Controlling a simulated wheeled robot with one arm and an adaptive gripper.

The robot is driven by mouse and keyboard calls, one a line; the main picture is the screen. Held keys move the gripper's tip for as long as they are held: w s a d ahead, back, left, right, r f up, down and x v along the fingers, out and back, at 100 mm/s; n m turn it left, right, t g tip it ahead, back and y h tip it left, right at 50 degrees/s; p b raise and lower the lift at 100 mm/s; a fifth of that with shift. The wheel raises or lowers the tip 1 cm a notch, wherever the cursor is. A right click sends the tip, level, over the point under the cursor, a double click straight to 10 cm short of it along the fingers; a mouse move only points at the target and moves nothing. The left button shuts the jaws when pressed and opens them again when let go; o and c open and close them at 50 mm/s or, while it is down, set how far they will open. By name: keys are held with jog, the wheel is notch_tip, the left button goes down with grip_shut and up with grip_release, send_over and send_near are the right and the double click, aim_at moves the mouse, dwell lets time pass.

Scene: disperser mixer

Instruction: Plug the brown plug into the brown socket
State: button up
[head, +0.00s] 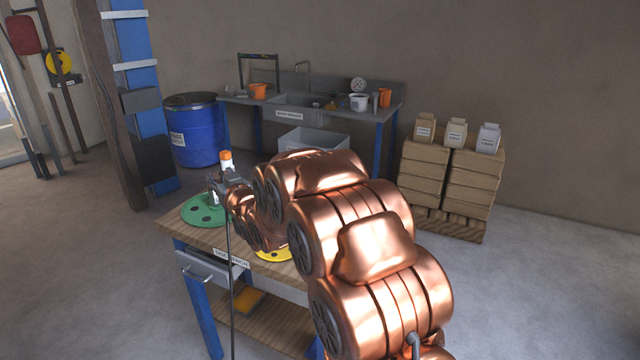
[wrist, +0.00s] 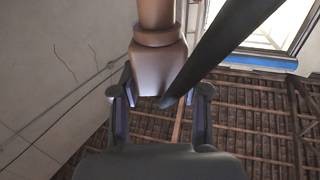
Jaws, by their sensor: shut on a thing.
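In the wrist view a brown plug (wrist: 158,62), with a round stem above a blocky body, sits between the two fingers of my gripper (wrist: 160,105). The gripper is shut on it. A thick black cable (wrist: 225,50) crosses in front of the plug's right side. A black cable (head: 229,290) hangs down from there past the bench's front. I cannot make out the brown socket in either view.
The bench (head: 177,226) carries a green disc (head: 196,217) and a yellow disc (head: 266,256). An orange-topped white item (head: 226,160) shows by the gripper. A blue post (head: 130,40) stands left, a blue drum (head: 195,135) behind. Floor is open.

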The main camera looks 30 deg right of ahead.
jog(key=s+d+r+n+y, duration=0.2)
jog(key=s+d, duration=0.1)
jog(key=d, duration=0.3)
jog(key=s+d+r+n+y, duration=0.1)
jog(key=s+d+r+y, duration=0.15)
jog(key=d, duration=0.45)
jog(key=s+d+f+n+g+y, duration=0.1)
jog(key=s+d+f+y, duration=0.1)
jog(key=s, duration=0.4)
jog(key=s+d+f+n+g+y+p, duration=0.1)
jog(key=s+d+f+y, duration=0.1)
jog(key=s+d, duration=0.3)
jog(key=shift+s+d+n+g, duration=0.3)
jog(key=shift+s+n, duration=0.1)
jog(key=shift+s, duration=0.85)
jog(key=shift+s+p, duration=0.1)
jog(key=shift+p, duration=0.45)
notch_tip(320, 180, down, 6)
jog(key=b, duration=0.3)
jog(key=shift+p, duration=0.55)
